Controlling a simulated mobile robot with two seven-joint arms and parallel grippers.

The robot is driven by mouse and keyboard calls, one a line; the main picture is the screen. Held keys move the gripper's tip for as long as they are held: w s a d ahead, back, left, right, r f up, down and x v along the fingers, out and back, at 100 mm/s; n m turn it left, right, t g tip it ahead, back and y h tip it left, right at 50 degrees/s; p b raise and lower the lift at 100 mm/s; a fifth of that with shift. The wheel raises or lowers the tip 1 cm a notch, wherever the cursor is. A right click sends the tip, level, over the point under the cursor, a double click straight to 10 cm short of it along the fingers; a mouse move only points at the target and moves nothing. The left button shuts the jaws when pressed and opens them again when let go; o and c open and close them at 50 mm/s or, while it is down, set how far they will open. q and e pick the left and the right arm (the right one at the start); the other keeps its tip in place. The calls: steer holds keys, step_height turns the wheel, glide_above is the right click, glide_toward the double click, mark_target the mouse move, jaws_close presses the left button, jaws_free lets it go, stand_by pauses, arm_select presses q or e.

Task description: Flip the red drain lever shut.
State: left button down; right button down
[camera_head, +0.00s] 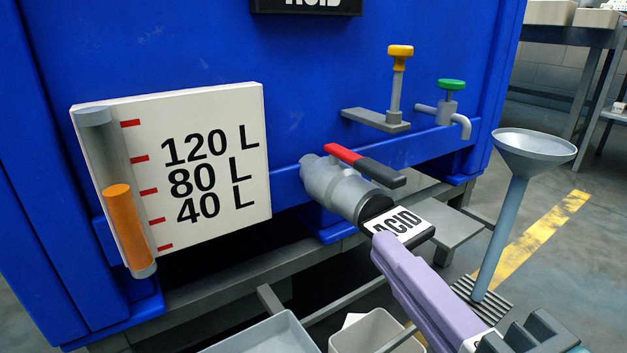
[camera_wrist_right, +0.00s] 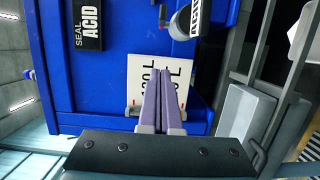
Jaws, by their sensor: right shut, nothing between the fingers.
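The drain lever has a red part (camera_head: 344,155) and a black grip (camera_head: 380,173). It sits on top of a grey drain valve (camera_head: 340,190) at the front of the blue tank and points outward, roughly along the valve's outlet. A white "ACID" label (camera_head: 400,223) is at the outlet end. My right gripper (camera_head: 381,241), with long purple fingers, is shut and empty. Its tips are below the lever's grip, close to the label in the picture; I cannot tell whether they touch. The right wrist view shows the closed fingers (camera_wrist_right: 160,70) too. My left gripper is not in view.
A level gauge board (camera_head: 230,150) is left of the valve. A yellow-knobbed fitting (camera_head: 400,52) and a green-knobbed tap (camera_head: 452,86) are above right. A funnel (camera_head: 535,150) stands at right. A grey bin (camera_head: 370,335) is below. Open floor lies beyond the funnel.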

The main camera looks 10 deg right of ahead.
steer(key=b, duration=0.3)
glide_toward(360, 162)
steer(key=w+a, duration=0.3)
steer(key=a, duration=0.2)
steer(key=d+b, duration=0.1)
steer(key=w+d, duration=0.1)
steer(key=shift+w+d+f, duration=0.1)
steer(key=shift+d+f, duration=0.15)
steer(key=shift+f, duration=0.1)
steer(key=shift+w+d+r+b, duration=0.1)
steer(key=shift+d+b, duration=0.25)
steer(key=shift+d, duration=0.15)
steer(key=shift+a, duration=0.1)
steer(key=shift+d+y+p, duration=0.3)
steer(key=shift+y+p, duration=0.05)
steer(key=shift+y, duration=0.05)
steer(key=shift+d+n, duration=0.15)
steer(key=shift+n, duration=0.15)
